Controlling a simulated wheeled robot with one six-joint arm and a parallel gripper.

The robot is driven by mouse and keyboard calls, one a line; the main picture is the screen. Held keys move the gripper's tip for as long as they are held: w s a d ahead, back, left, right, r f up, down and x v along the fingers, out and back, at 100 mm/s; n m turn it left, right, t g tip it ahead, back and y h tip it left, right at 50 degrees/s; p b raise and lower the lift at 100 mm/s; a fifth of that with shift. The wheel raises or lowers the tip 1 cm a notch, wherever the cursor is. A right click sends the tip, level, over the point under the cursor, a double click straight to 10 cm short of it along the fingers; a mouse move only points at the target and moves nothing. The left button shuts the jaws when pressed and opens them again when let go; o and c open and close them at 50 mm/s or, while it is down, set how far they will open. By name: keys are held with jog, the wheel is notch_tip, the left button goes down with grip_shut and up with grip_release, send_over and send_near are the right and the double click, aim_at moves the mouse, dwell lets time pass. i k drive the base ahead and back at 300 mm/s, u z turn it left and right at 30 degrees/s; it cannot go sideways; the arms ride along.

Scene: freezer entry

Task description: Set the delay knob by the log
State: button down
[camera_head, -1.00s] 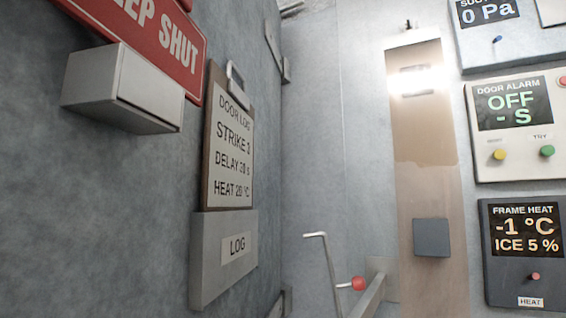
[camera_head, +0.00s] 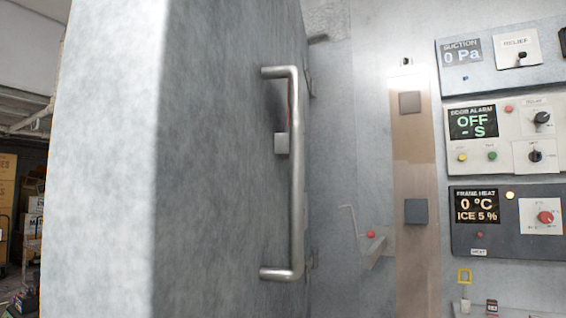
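The door alarm panel (camera_head: 480,137) is at the right, with a screen (camera_head: 473,122) reading OFF and - S. It carries a black upper knob (camera_head: 542,118), whose small label looks like DELAY, and a black lower knob (camera_head: 535,156). The exact pointer settings are too small to read. The door log is not in view now. In the earlier frame it reads STRIKE 3, what looks like DELAY 30 s, and HEAT 20 °C. My gripper does not show.
A thick grey door (camera_head: 215,120) with a steel handle (camera_head: 297,170) fills the left and middle. A suction panel (camera_head: 500,50) and frame heat panel (camera_head: 500,240) flank the alarm panel. A red-knobbed lever (camera_head: 371,234) is right of the door. Boxes (camera_head: 32,220) stand far left.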

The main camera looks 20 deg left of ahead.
aim_at(541, 118)
jog(key=k, duration=0.45)
jog(key=z, duration=2)
jog(key=i, duration=2.8)
jog(key=u, duration=4.3)
